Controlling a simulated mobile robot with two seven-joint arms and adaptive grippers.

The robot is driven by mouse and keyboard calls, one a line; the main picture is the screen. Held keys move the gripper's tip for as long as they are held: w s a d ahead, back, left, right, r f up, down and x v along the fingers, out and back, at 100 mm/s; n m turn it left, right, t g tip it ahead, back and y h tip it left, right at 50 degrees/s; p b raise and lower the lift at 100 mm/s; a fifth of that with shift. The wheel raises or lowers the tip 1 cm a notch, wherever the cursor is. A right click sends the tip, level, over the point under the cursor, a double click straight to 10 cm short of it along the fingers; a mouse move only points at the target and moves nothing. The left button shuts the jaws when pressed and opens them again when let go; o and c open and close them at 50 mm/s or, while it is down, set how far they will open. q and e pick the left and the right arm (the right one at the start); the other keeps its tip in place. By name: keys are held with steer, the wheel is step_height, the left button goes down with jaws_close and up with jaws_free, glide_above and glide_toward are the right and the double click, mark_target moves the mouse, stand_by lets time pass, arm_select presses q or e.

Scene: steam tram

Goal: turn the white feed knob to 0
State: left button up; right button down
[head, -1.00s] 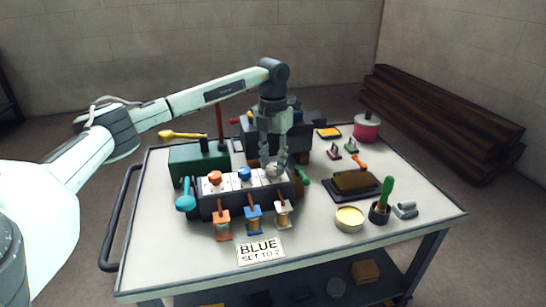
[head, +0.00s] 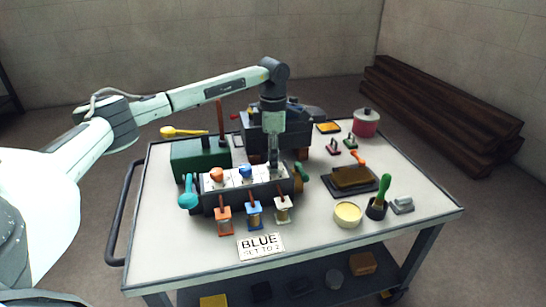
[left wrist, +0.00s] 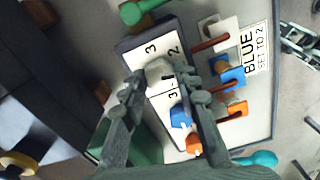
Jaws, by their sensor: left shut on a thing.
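The white feed knob (left wrist: 158,70) is the end knob of three on the white-topped panel (head: 237,176). My left gripper (head: 275,168) points down over that end of the panel, its fingers on either side of the white knob and shut on it. In the left wrist view the gripper (left wrist: 162,85) spans the knob. The numbers 3 and 2 show on the panel near it; I cannot read its setting. In the head view the fingers hide most of the knob.
A blue knob (head: 245,171) and an orange knob (head: 217,174) stand close beside it. Orange, blue and white levers (head: 283,209) line the panel's front. A card (head: 261,246) reads "BLUE SET TO 2". A green box (head: 200,158) and a dark tram body (head: 300,133) stand behind.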

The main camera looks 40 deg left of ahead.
arm_select(q)
steer(key=m, duration=0.6)
steer(key=shift+m, duration=0.3)
steer(key=m, duration=0.2)
steer(key=shift+m, duration=0.3)
steer(key=m, duration=0.2)
steer(key=shift+m, duration=2.1)
arm_select(e)
steer(key=shift+s+a+f, duration=0.1)
steer(key=shift+s+f, duration=0.1)
steer(key=shift+f, duration=0.2)
arm_select(q)
steer(key=shift+m, duration=0.3)
arm_select(e)
steer(key=shift+w+r, duration=0.15)
steer(key=shift+w, duration=0.15)
arm_select(q)
steer(key=o, duration=1)
steer(key=shift+o, duration=0.8)
